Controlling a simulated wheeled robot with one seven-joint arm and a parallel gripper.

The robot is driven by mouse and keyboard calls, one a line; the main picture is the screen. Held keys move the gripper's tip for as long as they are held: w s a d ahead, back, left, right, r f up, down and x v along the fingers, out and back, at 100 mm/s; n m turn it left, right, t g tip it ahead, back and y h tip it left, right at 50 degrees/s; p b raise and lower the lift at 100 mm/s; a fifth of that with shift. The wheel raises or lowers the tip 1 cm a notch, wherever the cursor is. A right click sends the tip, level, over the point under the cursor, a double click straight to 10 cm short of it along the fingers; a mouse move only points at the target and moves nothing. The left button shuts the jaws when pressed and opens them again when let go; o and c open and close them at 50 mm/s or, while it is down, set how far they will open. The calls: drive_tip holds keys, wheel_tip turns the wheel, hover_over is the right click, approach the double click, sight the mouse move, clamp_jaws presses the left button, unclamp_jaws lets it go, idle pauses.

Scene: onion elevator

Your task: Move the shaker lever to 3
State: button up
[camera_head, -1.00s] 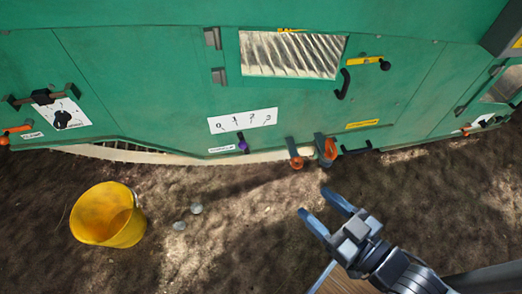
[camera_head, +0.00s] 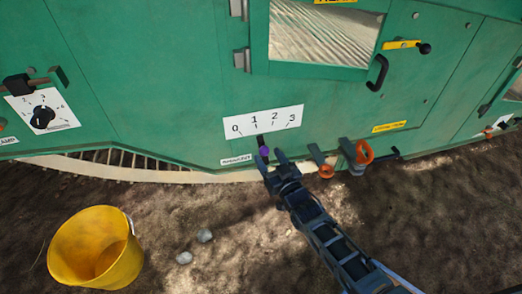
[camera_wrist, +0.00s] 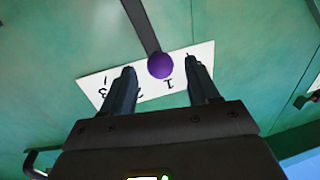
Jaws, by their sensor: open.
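The shaker lever has a dark shaft and a purple knob (camera_head: 264,151). It is on the green machine just below a white scale plate (camera_head: 280,122) marked 0, 1, 2, 3. The lever is nearest the 1 mark. My gripper (camera_head: 272,161) is open, with its fingertips close to the knob's lower right in the head view. In the wrist view, the knob (camera_wrist: 160,66) shows between the two spread fingers (camera_wrist: 160,72), over the plate near the 1. The fingers do not visibly clamp it, and I cannot tell whether they touch it.
Orange-ended handles (camera_head: 363,152) stick out to the right of the lever. A black dial (camera_head: 42,116) is at far left, and a yellow lever with a black knob (camera_head: 424,48) is at upper right. A yellow bucket (camera_head: 95,247) and two stones (camera_head: 204,236) are on the ground.

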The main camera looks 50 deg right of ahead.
sight(261, 146)
drive_tip(key=b+x, duration=0.1)
drive_tip(key=x, duration=0.5)
clamp_jaws()
idle(0.5)
